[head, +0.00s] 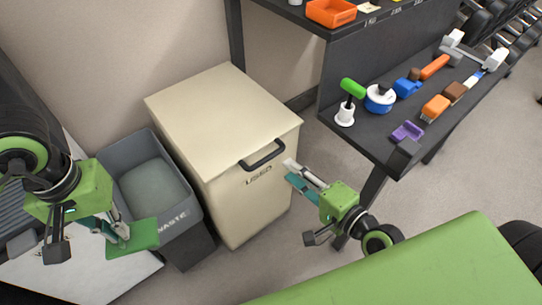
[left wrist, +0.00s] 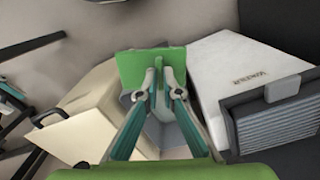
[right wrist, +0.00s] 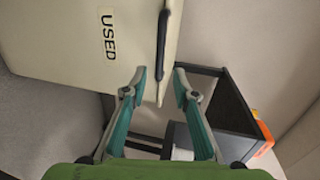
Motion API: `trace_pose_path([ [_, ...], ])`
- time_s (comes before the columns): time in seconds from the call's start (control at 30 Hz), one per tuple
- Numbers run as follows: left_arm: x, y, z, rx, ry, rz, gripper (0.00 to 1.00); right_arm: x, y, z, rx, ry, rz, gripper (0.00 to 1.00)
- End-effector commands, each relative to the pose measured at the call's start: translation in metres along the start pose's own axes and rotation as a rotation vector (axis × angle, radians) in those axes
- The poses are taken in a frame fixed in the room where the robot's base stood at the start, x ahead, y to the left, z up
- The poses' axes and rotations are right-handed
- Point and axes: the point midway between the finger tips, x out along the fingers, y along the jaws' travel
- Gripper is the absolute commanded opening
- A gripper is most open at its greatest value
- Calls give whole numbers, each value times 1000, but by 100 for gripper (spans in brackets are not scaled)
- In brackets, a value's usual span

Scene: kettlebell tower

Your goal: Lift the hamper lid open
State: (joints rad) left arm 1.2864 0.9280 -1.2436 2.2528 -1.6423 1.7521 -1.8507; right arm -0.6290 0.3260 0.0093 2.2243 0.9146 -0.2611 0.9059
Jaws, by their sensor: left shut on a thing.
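The cream hamper (head: 245,190), marked USED, stands upright with its lid (head: 222,105) shut. A dark bar handle (head: 263,155) sits at the lid's front edge. My right gripper (head: 292,173) is open and empty just to the right of the handle. In the right wrist view, the handle (right wrist: 162,45) lies ahead of the gap between the open fingertips (right wrist: 160,85), apart from them. My left gripper (head: 121,231) is shut on a flat green piece (head: 138,240), which also shows in the left wrist view (left wrist: 140,68).
A grey WASTE bin (head: 180,222) stands open left of the hamper, beneath my left gripper. A dark shelf (head: 375,135) with a green-handled tool (head: 350,90), a blue-and-white pot (head: 380,99) and coloured blocks stands at right. A green bench (head: 430,270) fills the front right.

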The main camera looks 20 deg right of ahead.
Motion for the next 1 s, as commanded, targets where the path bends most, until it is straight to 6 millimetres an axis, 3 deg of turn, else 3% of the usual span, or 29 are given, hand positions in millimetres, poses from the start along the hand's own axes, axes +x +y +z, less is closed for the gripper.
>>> trace_pose_path([
  [0.3,6,0,0,0,0,0,0,57,0,0,1,2,-4,27],
  [0.5,10,0,0,0,0,0,0,82,1,0,0,1,-1,27],
  [0.97,11,0,0,0,0,0,0,93,1,0,-1,0,1,27],
  [1.0,11,0,0,0,0,0,0,93,1,0,-1,0,1,19],
])
